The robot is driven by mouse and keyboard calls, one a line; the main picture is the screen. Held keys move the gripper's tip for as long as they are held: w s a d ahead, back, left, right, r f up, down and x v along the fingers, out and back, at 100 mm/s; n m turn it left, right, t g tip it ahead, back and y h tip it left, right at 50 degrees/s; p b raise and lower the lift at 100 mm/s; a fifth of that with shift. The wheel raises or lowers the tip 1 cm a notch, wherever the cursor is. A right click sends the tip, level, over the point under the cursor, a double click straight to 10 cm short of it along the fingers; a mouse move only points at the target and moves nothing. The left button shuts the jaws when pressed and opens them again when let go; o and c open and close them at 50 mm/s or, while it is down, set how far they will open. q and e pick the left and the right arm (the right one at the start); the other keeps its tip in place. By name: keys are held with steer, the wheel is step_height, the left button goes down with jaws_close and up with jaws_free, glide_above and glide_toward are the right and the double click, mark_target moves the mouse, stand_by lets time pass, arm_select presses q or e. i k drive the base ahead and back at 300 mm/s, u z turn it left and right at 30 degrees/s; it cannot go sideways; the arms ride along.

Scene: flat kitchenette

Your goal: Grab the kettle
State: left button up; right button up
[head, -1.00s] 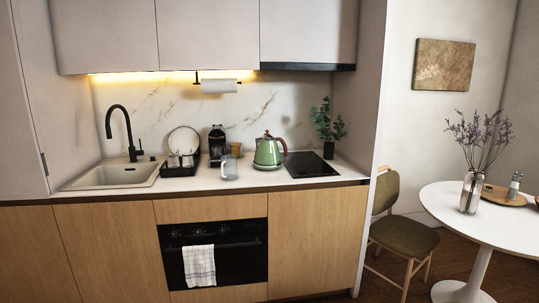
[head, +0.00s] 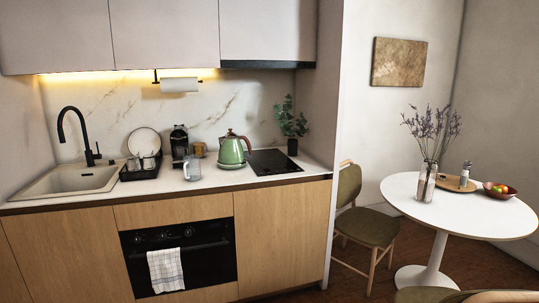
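The green kettle (head: 231,151) stands upright on the white counter, with a wooden-coloured lid knob and a dark handle on its right side. It is between the glass jug (head: 192,168) and the black cooktop (head: 272,162). Neither of my grippers shows in the head view, so their state and distance from the kettle cannot be seen.
A black coffee machine (head: 179,144) and dish rack (head: 140,170) stand left of the kettle, beside the sink (head: 72,180). A plant (head: 291,124) stands behind the cooktop. A chair (head: 366,222) and round white table (head: 401,190) are at right.

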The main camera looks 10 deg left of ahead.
mark_target(231, 153)
steer(key=i, duration=3.1)
steer(key=u, duration=2.1)
